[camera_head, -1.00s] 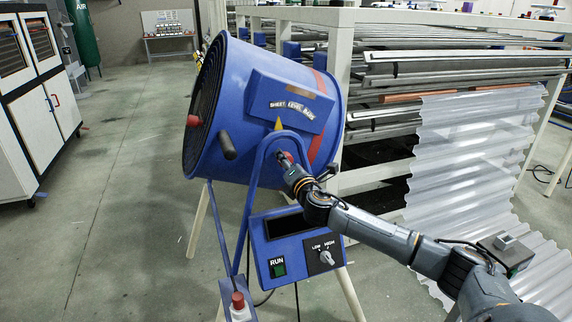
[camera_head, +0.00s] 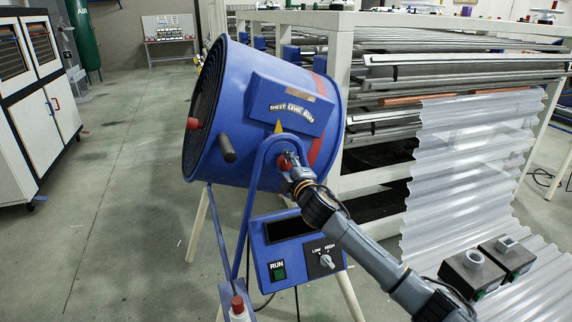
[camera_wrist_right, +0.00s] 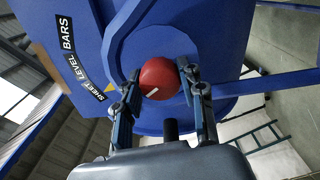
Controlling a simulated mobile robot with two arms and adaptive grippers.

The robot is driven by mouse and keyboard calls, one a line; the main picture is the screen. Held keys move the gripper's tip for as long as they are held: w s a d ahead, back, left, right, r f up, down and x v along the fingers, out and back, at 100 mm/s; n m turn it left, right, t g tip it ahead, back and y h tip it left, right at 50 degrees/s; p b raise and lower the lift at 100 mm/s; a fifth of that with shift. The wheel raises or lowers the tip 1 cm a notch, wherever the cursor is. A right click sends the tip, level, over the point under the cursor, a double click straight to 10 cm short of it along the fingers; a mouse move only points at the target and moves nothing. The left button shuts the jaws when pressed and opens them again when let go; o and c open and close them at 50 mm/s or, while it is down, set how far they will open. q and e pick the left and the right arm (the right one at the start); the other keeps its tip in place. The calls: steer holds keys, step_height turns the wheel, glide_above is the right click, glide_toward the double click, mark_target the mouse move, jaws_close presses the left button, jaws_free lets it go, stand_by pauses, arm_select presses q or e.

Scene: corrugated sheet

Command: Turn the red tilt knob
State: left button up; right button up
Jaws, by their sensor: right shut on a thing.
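The red tilt knob (camera_head: 284,160) sits at the pivot on the side of the large blue drum fan (camera_head: 246,120). My left gripper is not in view.
A control box (camera_head: 297,250) with a green RUN button and a LOW/HIGH dial hangs below the drum. A rack of metal sheets (camera_head: 455,70) and clear corrugated sheet (camera_head: 460,170) stand at the right. The floor at left (camera_head: 120,200) is open.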

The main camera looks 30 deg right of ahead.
steer(key=shift+f+m, duration=0.1)
steer(key=shift+m, duration=1)
steer(key=o, duration=1.2)
steer(key=v, duration=1.2)
steer(key=shift+d, duration=0.1)
